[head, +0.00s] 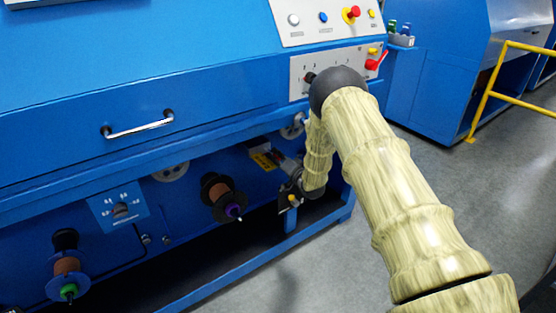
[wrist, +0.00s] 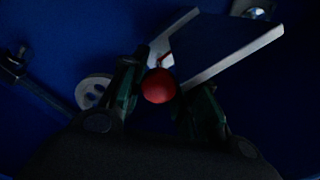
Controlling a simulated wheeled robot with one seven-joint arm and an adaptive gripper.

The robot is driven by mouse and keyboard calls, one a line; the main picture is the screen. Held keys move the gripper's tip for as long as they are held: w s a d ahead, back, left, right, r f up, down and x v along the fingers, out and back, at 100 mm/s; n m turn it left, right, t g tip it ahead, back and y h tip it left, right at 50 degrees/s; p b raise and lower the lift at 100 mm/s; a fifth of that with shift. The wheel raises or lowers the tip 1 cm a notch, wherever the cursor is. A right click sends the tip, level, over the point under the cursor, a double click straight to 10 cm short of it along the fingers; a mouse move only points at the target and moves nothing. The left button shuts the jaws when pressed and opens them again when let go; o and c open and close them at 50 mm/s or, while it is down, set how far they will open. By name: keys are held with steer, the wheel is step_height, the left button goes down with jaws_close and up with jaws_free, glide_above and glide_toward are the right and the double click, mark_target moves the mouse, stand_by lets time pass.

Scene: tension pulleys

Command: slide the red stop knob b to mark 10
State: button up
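In the wrist view a round red knob (wrist: 158,86) sits between the two dark fingers of my gripper (wrist: 160,92). The fingers flank it closely on both sides; the dim picture does not show whether they touch it. I take it for the red stop knob b, but no letter shows. A pale-edged dark plate (wrist: 225,50) lies just behind it. No mark 10 is readable. In the head view my gripper (head: 289,184) is low at the blue machine's front, beside a yellow label (head: 263,160); the red knob there is hidden.
A control panel (head: 320,20) is above my arm. Grey floor lies right, with a yellow railing (head: 490,95).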

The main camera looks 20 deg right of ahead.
steer(key=o, duration=0.3)
steer(key=shift+w+a, duration=0.1)
steer(key=v, duration=1.2)
